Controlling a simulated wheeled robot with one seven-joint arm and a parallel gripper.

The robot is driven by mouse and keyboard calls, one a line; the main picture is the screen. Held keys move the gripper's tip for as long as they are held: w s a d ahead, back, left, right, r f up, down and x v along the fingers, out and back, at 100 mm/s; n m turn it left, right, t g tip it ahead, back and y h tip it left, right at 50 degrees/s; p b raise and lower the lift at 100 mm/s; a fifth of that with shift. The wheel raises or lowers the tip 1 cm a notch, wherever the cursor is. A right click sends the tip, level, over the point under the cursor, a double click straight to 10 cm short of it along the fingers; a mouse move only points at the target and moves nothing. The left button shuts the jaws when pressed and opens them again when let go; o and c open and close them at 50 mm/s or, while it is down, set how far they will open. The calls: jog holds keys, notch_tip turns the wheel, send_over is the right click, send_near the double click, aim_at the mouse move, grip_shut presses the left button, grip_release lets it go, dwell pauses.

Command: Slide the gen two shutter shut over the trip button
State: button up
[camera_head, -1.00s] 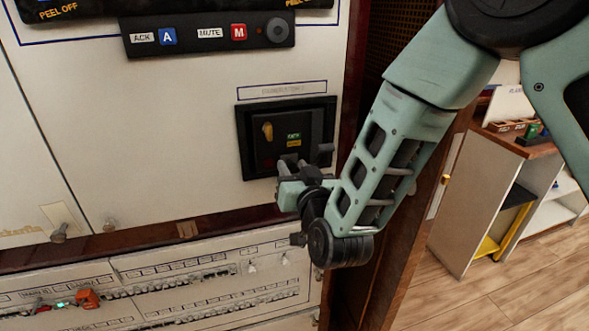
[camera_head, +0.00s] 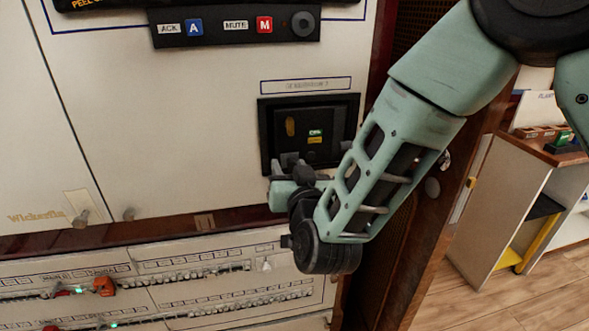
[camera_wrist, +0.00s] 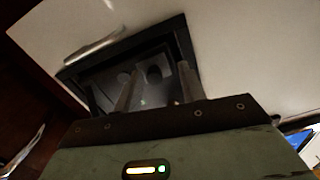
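The breaker unit (camera_head: 350,120) is a black frame with a recessed dark face, under a label strip (camera_head: 306,86) that seems to read generator 2. I cannot make out the shutter or the trip button; contact is unclear.
A strip with ACK and MUTE buttons (camera_head: 236,27) is above the unit. A wooden rail (camera_head: 140,236) and rows of small breakers (camera_head: 180,290) lie below. A side cabinet (camera_head: 510,200) stands on the floor at right. The white panel left of the unit is clear.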

jog(key=shift+d, duration=0.1)
jog(key=v, duration=1.5)
jog(key=shift+r, duration=0.25)
jog(key=p+v, duration=0.2)
jog(key=p, duration=0.5)
jog(key=shift+s+f, duration=0.1)
jog(key=shift+f, duration=0.05)
jog(key=shift+f, duration=0.1)
